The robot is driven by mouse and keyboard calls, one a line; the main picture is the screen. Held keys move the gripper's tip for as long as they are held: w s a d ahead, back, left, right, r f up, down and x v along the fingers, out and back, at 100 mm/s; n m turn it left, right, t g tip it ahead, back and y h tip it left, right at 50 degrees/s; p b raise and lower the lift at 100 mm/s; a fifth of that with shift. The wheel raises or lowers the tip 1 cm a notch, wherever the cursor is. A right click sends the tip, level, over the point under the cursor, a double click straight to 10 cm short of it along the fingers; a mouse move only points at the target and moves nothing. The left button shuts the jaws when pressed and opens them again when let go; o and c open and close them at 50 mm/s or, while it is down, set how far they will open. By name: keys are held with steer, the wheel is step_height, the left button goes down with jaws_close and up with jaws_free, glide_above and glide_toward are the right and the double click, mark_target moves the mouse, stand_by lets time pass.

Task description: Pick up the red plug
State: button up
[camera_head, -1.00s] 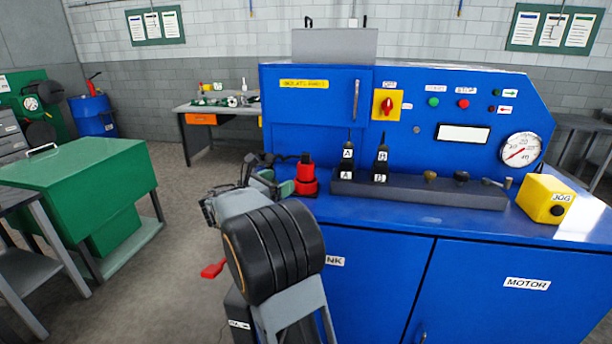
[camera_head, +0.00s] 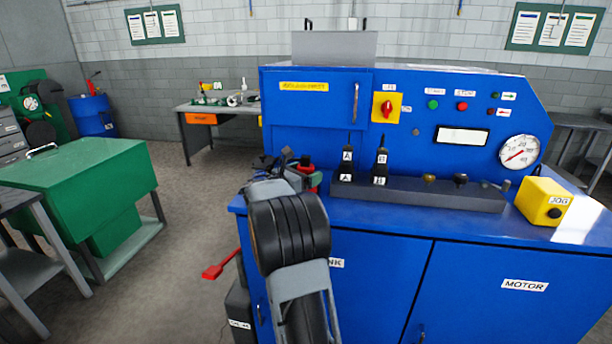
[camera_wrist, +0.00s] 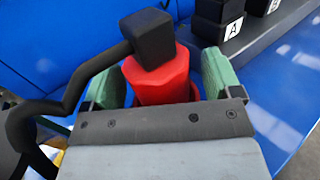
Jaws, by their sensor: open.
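The red plug (camera_wrist: 160,80) stands on the blue bench top in the wrist view, with a black cap and a black cable bending off to the left. My gripper (camera_wrist: 160,84) is open, with one green finger pad on each side of the plug. Gaps show between the pads and the plug's body. The plug's lower part is hidden behind the gripper's front plate. In the head view only small parts of the red plug (camera_head: 306,168) show behind my gripper and wrist.
A dark rack (camera_head: 440,194) with black blocks marked A and B stands to the right of the plug. A yellow JOG box (camera_head: 543,200) is at the bench's right end. The blue panel (camera_head: 460,105) rises behind. A red object (camera_head: 217,270) is low at the left.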

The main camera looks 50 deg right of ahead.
steer(key=c, duration=1.2)
steer(key=shift+o, duration=0.2)
steer(key=shift+r, duration=0.1)
